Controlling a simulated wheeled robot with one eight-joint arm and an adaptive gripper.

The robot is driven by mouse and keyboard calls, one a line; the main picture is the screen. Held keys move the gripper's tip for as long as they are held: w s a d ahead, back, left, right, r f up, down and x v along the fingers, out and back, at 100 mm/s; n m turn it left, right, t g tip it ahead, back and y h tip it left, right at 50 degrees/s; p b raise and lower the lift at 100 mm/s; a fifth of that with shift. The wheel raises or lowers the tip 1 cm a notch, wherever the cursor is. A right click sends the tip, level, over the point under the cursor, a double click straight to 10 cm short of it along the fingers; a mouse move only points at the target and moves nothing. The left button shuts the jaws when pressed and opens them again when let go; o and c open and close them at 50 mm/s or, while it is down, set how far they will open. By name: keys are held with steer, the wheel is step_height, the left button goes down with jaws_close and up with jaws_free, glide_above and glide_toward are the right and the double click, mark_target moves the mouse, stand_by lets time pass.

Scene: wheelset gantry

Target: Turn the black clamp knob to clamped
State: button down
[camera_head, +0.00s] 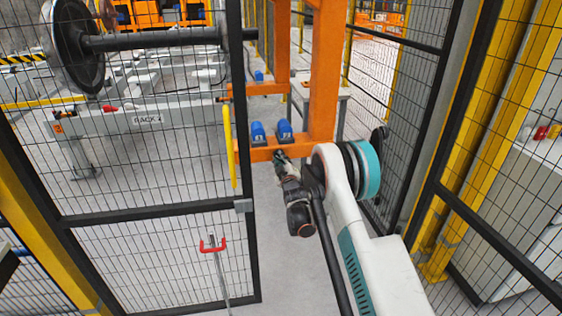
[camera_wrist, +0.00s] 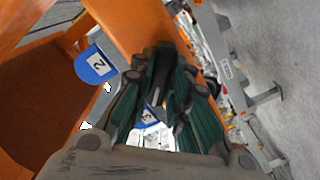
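My gripper (camera_head: 280,158) is in front of the orange crossbar of the gantry in the head view, just below two blue blocks. In the wrist view its green-padded fingers (camera_wrist: 163,82) are apart along their length, and a dark shape (camera_wrist: 160,66) shows between their tips. This may be the black clamp knob, but I cannot make out its outline or setting. Whether the fingers press on it is unclear. In the head view the knob is hidden or too small to tell. A blue block marked 2 (camera_wrist: 96,64) is beside the fingers; one marked 3 (camera_wrist: 152,113) shows between them.
The orange gantry post (camera_head: 325,75) stands just beyond my gripper. A black mesh fence panel (camera_head: 150,215) with a yellow handle (camera_head: 229,145) is on the left. More mesh fence (camera_head: 400,95) stands on the right. A wheelset (camera_head: 75,45) is at the back left. Grey floor (camera_head: 285,270) lies below my arm.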

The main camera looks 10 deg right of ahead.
steer(key=shift+m, duration=0.4)
steer(key=m, duration=1.7)
steer(key=shift+f, duration=0.1)
stand_by(0.5)
steer(key=c, duration=1.5)
jaws_free()
steer(key=shift+s, duration=0.1)
